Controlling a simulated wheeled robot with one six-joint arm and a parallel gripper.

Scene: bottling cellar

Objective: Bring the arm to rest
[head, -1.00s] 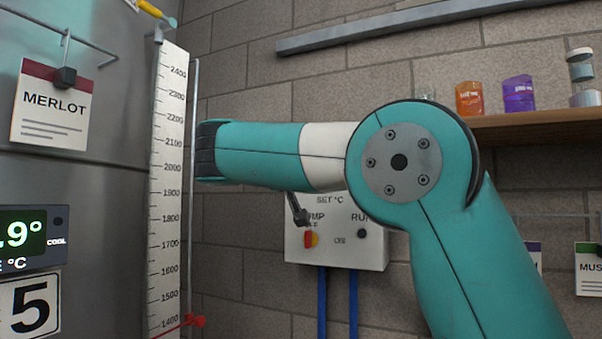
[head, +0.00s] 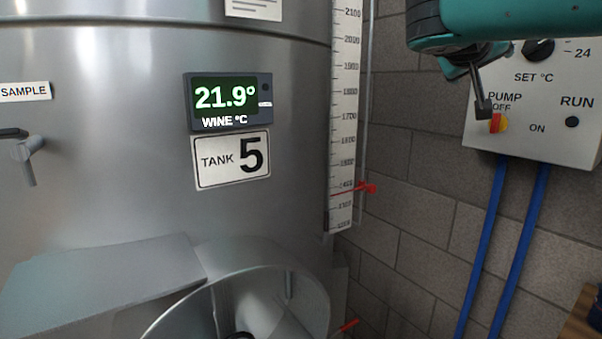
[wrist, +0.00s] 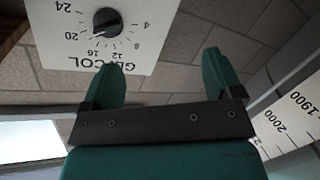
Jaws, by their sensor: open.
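My gripper (wrist: 160,80) shows in the wrist view with its two teal fingers apart and nothing between them. Past the fingers are a block wall and the white control box, which shows upside down with a dial (wrist: 107,22) and the word GLYCOL. In the head view my teal arm reaches in at the top right, in front of the control box (head: 590,130).
Blue pipes (head: 512,250) run below the box. A round hatch (head: 300,290) is at the bottom.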

